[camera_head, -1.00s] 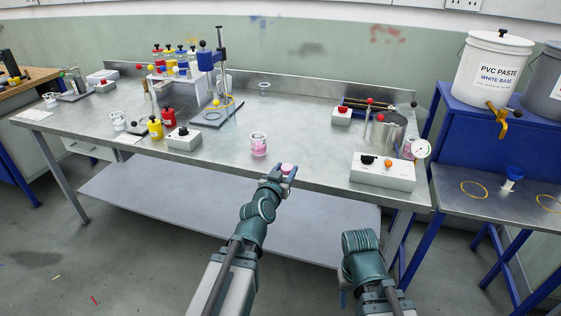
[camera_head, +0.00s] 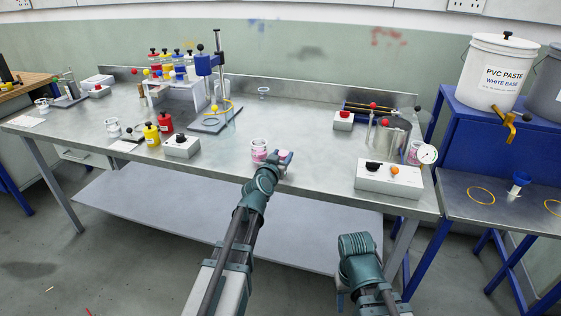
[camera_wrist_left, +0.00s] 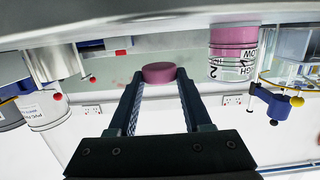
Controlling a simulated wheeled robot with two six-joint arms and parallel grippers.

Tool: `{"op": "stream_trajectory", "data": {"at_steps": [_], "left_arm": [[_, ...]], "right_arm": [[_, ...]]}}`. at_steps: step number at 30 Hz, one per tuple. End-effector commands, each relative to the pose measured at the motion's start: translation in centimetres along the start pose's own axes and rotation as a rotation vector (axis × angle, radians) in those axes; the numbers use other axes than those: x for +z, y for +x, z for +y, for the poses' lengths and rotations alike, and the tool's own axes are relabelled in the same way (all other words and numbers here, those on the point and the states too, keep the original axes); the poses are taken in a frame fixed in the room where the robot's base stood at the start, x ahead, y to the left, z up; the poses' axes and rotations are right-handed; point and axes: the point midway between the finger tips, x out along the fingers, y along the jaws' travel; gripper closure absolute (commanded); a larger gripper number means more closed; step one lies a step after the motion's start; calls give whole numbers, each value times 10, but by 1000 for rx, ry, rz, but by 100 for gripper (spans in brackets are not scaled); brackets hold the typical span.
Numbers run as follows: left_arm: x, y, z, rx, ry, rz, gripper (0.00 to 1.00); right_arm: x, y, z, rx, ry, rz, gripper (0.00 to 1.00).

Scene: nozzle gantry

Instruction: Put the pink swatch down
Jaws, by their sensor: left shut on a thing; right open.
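The pink swatch (camera_head: 284,154) is a small round disc held by my left gripper (camera_head: 286,158), near the bench's front edge. In the left wrist view the swatch (camera_wrist_left: 158,72) sits between the two fingertips (camera_wrist_left: 160,80), and the gripper is shut on it. The grey metal bench (camera_head: 310,140) lies beneath and around the gripper. I cannot tell whether the swatch touches the bench top. My right arm shows at the lower right, in front of the bench; its gripper fingers are not visible.
A clear cup with pink paste (camera_head: 259,153) stands just left of my left gripper; the cup also shows in the wrist view (camera_wrist_left: 233,52). A white control box (camera_head: 388,179) stands to the right. The bench between swatch and control box is clear.

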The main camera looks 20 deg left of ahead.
Motion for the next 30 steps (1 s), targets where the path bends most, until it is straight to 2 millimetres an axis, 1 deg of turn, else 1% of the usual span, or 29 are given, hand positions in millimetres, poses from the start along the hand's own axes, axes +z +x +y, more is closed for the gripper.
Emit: {"op": "stream_trajectory", "data": {"at_steps": [5,6,7,9,12,14,21,26,27,29,30], "left_arm": [[0,20,-6,0,-2,0,100],[4,24,-8,0,-1,0,100],[14,21,-8,1,0,0,100],[25,22,-10,1,-2,0,100],[35,22,-14,1,-1,-1,100],[37,22,-15,1,-1,0,100],[34,22,-15,2,0,0,100],[39,23,-15,2,0,0,100],[37,22,-15,2,0,0,44],[37,22,-15,2,0,0,33],[37,22,-15,2,0,0,26]], "right_arm": [[0,3,0,0,0,0,50],[-1,7,-1,0,0,0,50],[-1,16,-2,0,0,0,50],[-2,28,-3,0,0,0,50],[-2,38,-4,0,0,0,50],[-2,40,-4,0,0,0,50],[-2,37,-4,0,0,0,50],[-2,42,-4,0,0,0,50],[-2,40,-4,0,0,0,50],[-2,40,-4,0,0,0,50],[-2,40,-4,0,0,0,50]]}}
